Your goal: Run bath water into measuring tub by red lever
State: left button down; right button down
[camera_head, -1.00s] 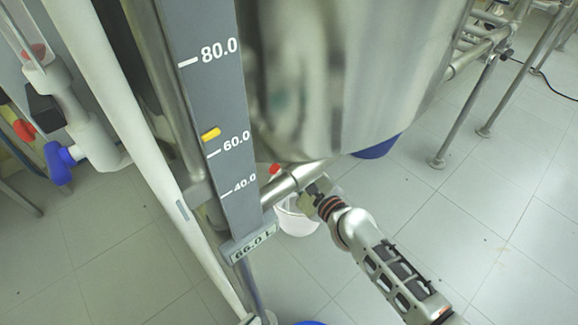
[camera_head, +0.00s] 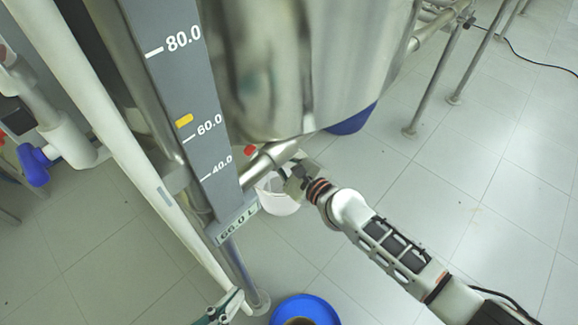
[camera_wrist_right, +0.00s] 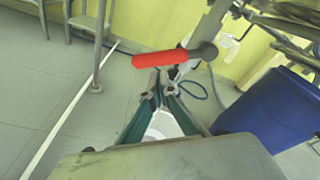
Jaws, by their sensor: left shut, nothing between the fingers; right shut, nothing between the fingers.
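The steel bath tank (camera_head: 290,60) stands at top centre in the head view, with an outlet pipe at its base. The red lever (camera_head: 250,150) is a small spot by that pipe; in the right wrist view its red grip (camera_wrist_right: 175,58) lies across the centre. The white measuring tub (camera_head: 280,203) is on the floor under the outlet, partly hidden. My right gripper (camera_head: 296,178) is by the outlet above the tub; in the wrist view its teal fingers (camera_wrist_right: 163,88) are shut and empty, just below the lever. My left gripper (camera_head: 236,295) is shut and empty at the bottom edge.
A grey level scale (camera_head: 185,100) has a yellow marker slightly above 60.0 and a "66.0 L" display (camera_head: 238,224). A blue container (camera_head: 305,309) is at the bottom edge. A blue drum (camera_wrist_right: 262,112) stands right.

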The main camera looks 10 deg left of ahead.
jog(key=v, duration=0.9)
